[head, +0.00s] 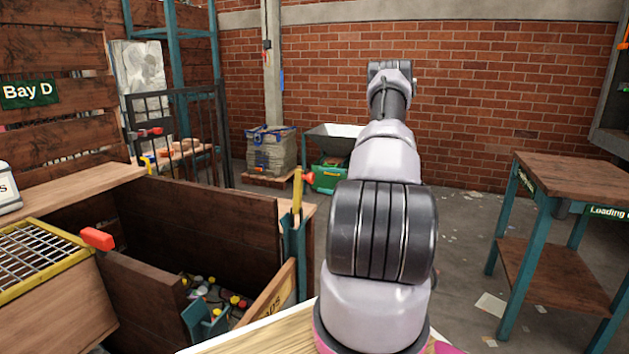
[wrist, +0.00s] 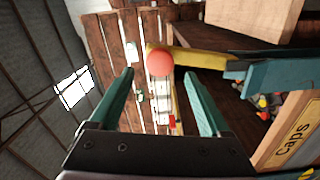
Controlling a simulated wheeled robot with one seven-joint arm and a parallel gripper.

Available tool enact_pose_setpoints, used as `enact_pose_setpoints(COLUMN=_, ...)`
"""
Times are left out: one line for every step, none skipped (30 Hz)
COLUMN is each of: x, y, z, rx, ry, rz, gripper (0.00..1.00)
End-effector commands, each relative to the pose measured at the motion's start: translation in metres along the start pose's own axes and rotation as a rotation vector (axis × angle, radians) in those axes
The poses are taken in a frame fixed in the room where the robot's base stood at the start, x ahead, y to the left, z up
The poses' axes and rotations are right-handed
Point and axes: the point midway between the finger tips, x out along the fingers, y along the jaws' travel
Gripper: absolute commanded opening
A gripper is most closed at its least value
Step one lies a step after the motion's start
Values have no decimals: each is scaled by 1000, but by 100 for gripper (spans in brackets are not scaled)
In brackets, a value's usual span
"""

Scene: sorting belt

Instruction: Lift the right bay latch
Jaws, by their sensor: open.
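The right bay latch (head: 297,192) is a yellow lever standing upright in a teal bracket at the right end of the wooden bay, with an orange-red knob near its top. In the wrist view the red ball knob (wrist: 160,62) shows between my two fingertips in the picture, and its yellow bar (wrist: 192,57) runs right to the teal bracket (wrist: 275,76). My gripper (wrist: 159,76) is open, with its teal fingers spread and nothing visibly held. The knob appears beyond the fingertips; the exact gap cannot be told. In the head view my arm hides the gripper.
The bay (head: 215,225) holds several small coloured caps, with a "Caps" sign (wrist: 292,132) at its front. Another red-ended handle (head: 97,238) is at the left beside a yellow-framed grate (head: 40,262). A wooden loading table (head: 575,180) stands at right, with open floor between.

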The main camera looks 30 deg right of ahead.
Motion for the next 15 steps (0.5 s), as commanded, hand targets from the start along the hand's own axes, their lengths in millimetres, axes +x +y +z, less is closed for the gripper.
enact_pose_setpoints(x=-11, y=0, z=1, rx=1, ry=-4, rz=1, gripper=81)
enact_pose_setpoints(x=-17, y=0, z=1, rx=2, ry=-3, rz=1, gripper=81)
enact_pose_setpoints(x=-24, y=0, z=1, rx=1, ry=-3, rz=1, gripper=81)
enact_pose_setpoints(x=-28, y=0, z=1, rx=1, ry=-3, rz=1, gripper=81)
enact_pose_setpoints(x=-32, y=0, z=0, rx=0, ry=-2, rz=0, gripper=81)
enact_pose_setpoints(x=-37, y=0, z=1, rx=1, ry=-2, rz=1, gripper=81)
enact_pose_setpoints(x=-41, y=0, z=1, rx=1, ry=-2, rz=1, gripper=81)
enact_pose_setpoints(x=-43, y=0, z=0, rx=1, ry=-2, rz=1, gripper=81)
enact_pose_setpoints(x=-46, y=0, z=0, rx=1, ry=0, rz=1, gripper=81)
enact_pose_setpoints(x=-47, y=0, z=0, rx=1, ry=0, rz=0, gripper=81)
enact_pose_setpoints(x=-48, y=0, z=0, rx=1, ry=0, rz=0, gripper=81)
enact_pose_setpoints(x=-49, y=0, z=0, rx=1, ry=0, rz=0, gripper=81)
enact_pose_setpoints(x=-50, y=0, z=0, rx=1, ry=0, rz=0, gripper=81)
enact_pose_setpoints(x=-50, y=0, z=0, rx=1, ry=0, rz=0, gripper=81)
enact_pose_setpoints(x=-50, y=0, z=0, rx=1, ry=0, rz=0, gripper=81)
